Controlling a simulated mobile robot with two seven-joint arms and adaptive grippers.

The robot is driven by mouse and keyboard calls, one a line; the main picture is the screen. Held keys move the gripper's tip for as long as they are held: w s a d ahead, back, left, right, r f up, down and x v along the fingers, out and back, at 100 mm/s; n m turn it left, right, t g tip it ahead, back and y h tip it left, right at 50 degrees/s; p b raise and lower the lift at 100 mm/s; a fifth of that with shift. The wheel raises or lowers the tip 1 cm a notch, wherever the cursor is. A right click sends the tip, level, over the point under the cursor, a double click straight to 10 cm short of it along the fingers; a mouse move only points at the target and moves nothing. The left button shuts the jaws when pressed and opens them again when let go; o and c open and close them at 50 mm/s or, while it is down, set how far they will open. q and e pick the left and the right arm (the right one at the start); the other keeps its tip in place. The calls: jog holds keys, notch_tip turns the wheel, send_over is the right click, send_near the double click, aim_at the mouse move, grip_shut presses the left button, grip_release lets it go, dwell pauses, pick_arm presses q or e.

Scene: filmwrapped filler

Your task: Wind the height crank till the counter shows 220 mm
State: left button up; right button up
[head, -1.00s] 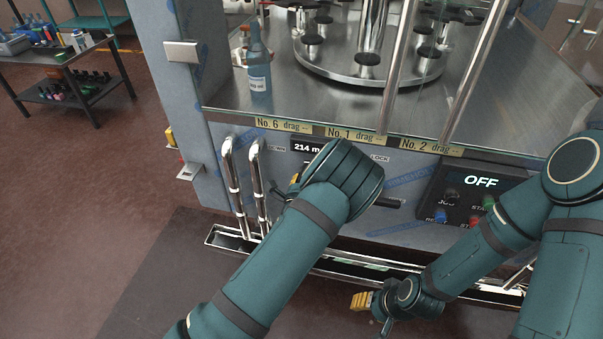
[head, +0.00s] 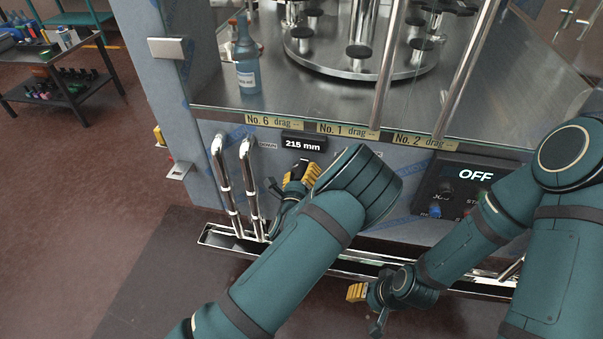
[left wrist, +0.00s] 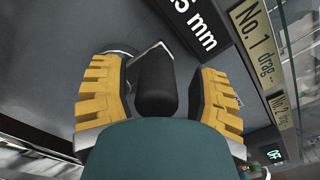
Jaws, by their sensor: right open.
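The height counter (head: 303,142) on the blue-grey machine front reads 215 mm in the head view. Part of the counter (left wrist: 197,25) shows in the left wrist view. The crank's black knob (left wrist: 155,78) and a bit of its metal arm (left wrist: 148,52) show in the left wrist view. My left gripper (left wrist: 163,98) has its yellow fingers on either side of the knob, with visible gaps; it is open around it. In the head view my left gripper (head: 302,180) is below the counter, partly hidden by my forearm. My right gripper (head: 358,293) is open and low, away from the crank.
Two chrome rails (head: 236,190) stand left of the crank, above a metal trough (head: 225,240). A control panel (head: 462,188) showing OFF is to the right. A blue bottle (head: 246,62) stands on the machine's deck. A side table (head: 60,62) is far left over open floor.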

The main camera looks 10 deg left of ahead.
pick_arm(q)
jog(key=shift+s+a+f, duration=0.1)
jog(key=shift+s, duration=0.05)
jog(key=shift+s, duration=0.3)
jog(key=s, duration=1.1)
jog(key=shift+a, duration=0.15)
jog(key=shift+s, duration=0.1)
